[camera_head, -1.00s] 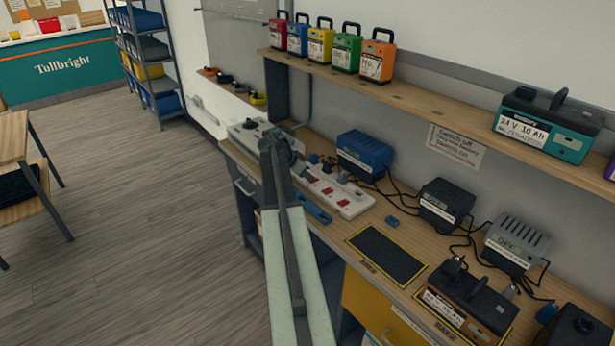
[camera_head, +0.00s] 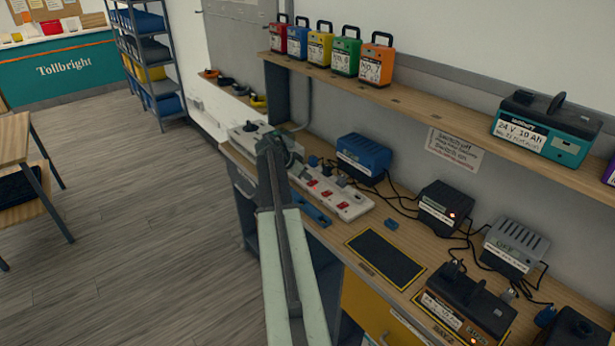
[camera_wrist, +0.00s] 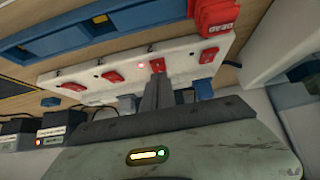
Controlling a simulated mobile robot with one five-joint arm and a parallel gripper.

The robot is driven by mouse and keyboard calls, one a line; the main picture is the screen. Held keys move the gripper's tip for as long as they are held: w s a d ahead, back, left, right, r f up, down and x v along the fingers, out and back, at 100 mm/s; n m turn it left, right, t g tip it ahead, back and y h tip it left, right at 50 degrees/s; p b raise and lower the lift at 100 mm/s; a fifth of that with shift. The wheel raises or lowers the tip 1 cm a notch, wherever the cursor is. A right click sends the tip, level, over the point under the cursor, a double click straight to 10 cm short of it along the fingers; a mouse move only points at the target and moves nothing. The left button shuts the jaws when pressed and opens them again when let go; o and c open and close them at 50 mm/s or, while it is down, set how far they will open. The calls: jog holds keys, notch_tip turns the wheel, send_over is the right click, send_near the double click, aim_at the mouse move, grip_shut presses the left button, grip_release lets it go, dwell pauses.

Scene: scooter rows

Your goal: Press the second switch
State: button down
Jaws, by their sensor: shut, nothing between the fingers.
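A white power strip (camera_head: 349,211) with a row of red switches lies on the bench; it also fills the upper middle of the wrist view (camera_wrist: 185,52). My gripper (camera_wrist: 157,68) is shut and empty, its fingertips at the strip beside or over a switch that they partly hide. I cannot tell whether they touch it. A small light (camera_wrist: 141,69) glows next to the tips. Other red switches show to the right (camera_wrist: 208,60) and left (camera_wrist: 112,76) of the tips. In the head view my gripper is largely hidden by my arm.
A blue charger (camera_head: 364,157), a black charger (camera_head: 445,208) with a red light and a grey charger (camera_head: 514,246) stand along the wall. A battery (camera_head: 467,300) sits at the front right. A shelf (camera_head: 425,110) overhangs the bench. A red block (camera_wrist: 214,17) sits near the strip.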

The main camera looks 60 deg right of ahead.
jog(key=p+v, duration=1)
jog(key=v, duration=0.3)
jog(key=shift+r, duration=0.2)
jog(key=shift+d, duration=0.15)
